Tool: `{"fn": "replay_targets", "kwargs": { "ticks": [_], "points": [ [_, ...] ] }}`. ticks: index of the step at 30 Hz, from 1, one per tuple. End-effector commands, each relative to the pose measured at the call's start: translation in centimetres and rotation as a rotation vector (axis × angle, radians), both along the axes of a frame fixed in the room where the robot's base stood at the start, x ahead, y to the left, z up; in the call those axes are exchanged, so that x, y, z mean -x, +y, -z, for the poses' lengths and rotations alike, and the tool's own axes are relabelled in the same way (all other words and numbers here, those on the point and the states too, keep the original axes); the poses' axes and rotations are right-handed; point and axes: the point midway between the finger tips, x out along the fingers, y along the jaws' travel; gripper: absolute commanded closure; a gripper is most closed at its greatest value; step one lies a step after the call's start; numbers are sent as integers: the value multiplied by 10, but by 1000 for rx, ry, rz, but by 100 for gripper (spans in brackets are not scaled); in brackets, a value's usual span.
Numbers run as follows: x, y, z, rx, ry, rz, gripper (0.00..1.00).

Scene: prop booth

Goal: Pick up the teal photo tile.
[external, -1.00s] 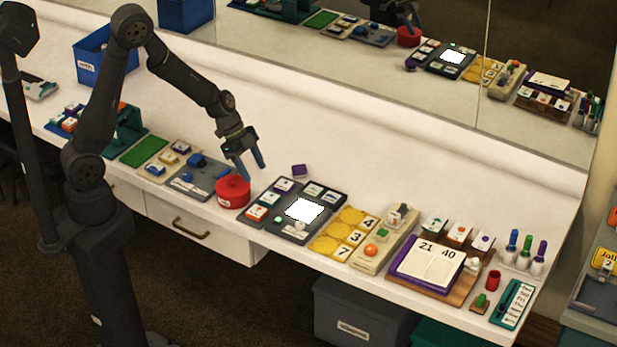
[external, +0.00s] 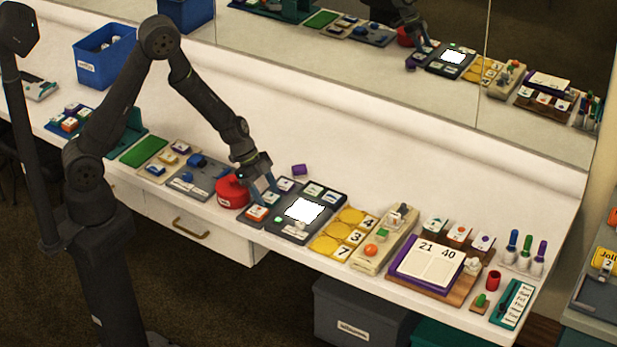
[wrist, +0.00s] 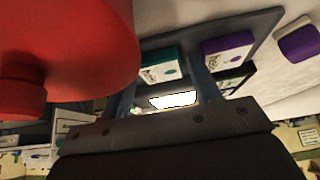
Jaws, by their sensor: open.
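The teal photo tile (wrist: 160,66) is a small block with a white pictured face and teal sides. It lies on the dark grey tray, beside a purple tile (wrist: 228,48). In the external view the teal tile (external: 271,198) is partly covered by my gripper. My gripper (external: 266,195) is open and points down over the tray's left part. In the wrist view my gripper's fingers (wrist: 164,84) stand apart, with the teal tile showing between and beyond them. I cannot tell how much height separates them from it.
A red round container (external: 232,192) stands close beside my gripper and fills the left of the wrist view (wrist: 65,45). The tray's bright white screen (external: 305,209) lies to the right. An orange-red tile (external: 256,213) sits in front. A loose purple block (external: 299,170) lies behind.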

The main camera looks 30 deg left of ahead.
Motion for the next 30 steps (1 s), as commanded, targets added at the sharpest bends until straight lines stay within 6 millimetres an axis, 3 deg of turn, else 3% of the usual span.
{"fn": "replay_targets", "kwargs": {
  "ticks": [3, 8, 22, 30],
  "points": [
    [0, 0, 0, 0, 0, 0, 45],
    [0, 0, -1, 0, 0, 0, 76],
    [0, 0, -5, 2, -1, 0, 77],
    [-1, 0, -37, 4, -4, 1, 77]
  ]
}}
